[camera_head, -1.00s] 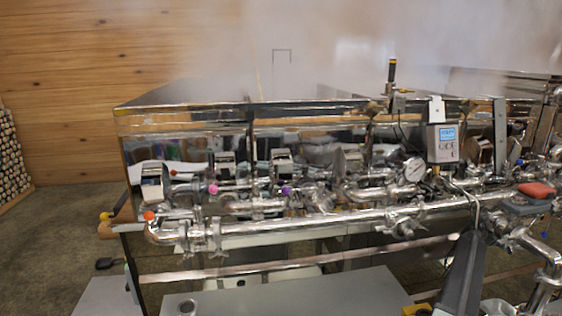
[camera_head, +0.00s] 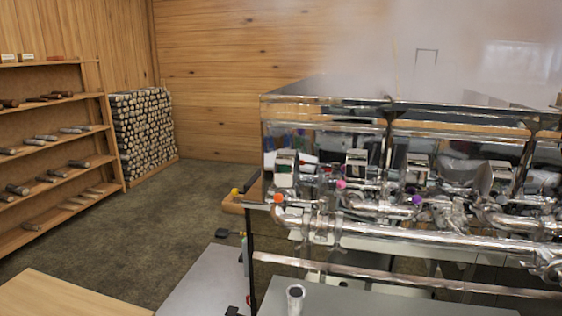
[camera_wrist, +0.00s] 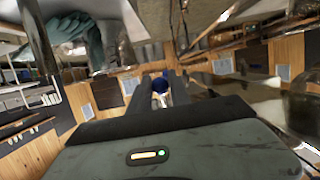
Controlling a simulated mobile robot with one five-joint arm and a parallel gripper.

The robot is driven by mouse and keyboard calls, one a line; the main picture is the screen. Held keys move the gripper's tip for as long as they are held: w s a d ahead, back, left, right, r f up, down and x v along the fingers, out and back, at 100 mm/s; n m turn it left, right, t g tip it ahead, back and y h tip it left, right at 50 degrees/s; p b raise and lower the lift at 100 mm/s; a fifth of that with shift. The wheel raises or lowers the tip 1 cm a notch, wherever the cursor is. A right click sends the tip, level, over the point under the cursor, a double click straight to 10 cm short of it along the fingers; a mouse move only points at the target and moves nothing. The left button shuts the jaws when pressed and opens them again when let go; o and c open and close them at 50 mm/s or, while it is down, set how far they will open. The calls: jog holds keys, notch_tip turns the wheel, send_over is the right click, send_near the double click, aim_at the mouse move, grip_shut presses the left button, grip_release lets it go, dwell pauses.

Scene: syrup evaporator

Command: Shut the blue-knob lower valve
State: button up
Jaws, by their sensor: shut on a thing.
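The blue knob (camera_wrist: 160,84) shows in the wrist view between the two dark fingers of my gripper (camera_wrist: 158,79). My gripper is shut on it, and a pale, shiny piece shows just below the knob. The rest of the valve is hidden by the fingers and the gripper body, so I cannot tell how far it is turned. In the head view I cannot make out the blue knob, and my gripper is not in sight.
The steaming evaporator (camera_head: 330,99) stands right of centre, with orange (camera_head: 278,198), pink (camera_head: 341,184) and purple (camera_head: 417,199) knobs along its pipes. A shelf (camera_head: 50,140) and stacked logs (camera_head: 143,130) are at left. The floor (camera_head: 185,205) between is clear.

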jog(key=shift+f, duration=0.1)
jog(key=shift+b+x, duration=0.45)
jog(key=shift+x, duration=0.65)
jog(key=shift+f, duration=0.1)
jog(key=shift+x, duration=1.15)
jog(key=shift+d, duration=0.1)
